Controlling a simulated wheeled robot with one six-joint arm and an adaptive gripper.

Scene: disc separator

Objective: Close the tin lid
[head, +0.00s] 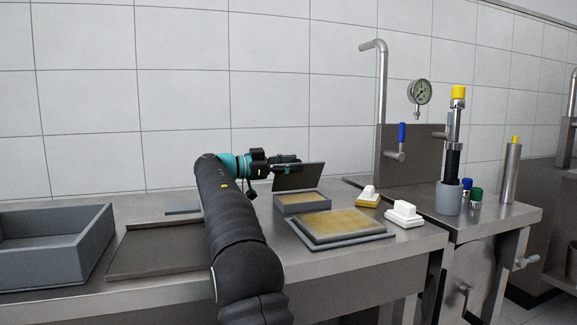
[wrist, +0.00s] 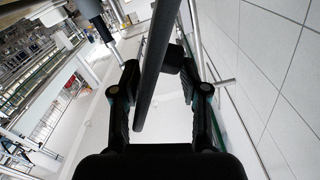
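The tin (head: 302,207) is a grey box with yellowish contents on the steel counter. Its dark flat lid (head: 300,178) stands raised and tilted above the tin's back edge, clearly open. My gripper (head: 290,164) is at the lid's upper left edge, above the tin, pointing right. In the wrist view my gripper (wrist: 150,66) has its fingers apart. A long dark bar, seemingly the lid seen edge-on (wrist: 160,60), passes between them. It lies close to the right fingertip pad; contact is not clear.
A framed yellowish panel on a grey tray (head: 365,240) lies in front of the tin. Two white-handled blocks (head: 404,213) sit to the right. A grey bin (head: 50,250) and a dark flat tray (head: 155,255) are at left. A tiled wall rises behind.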

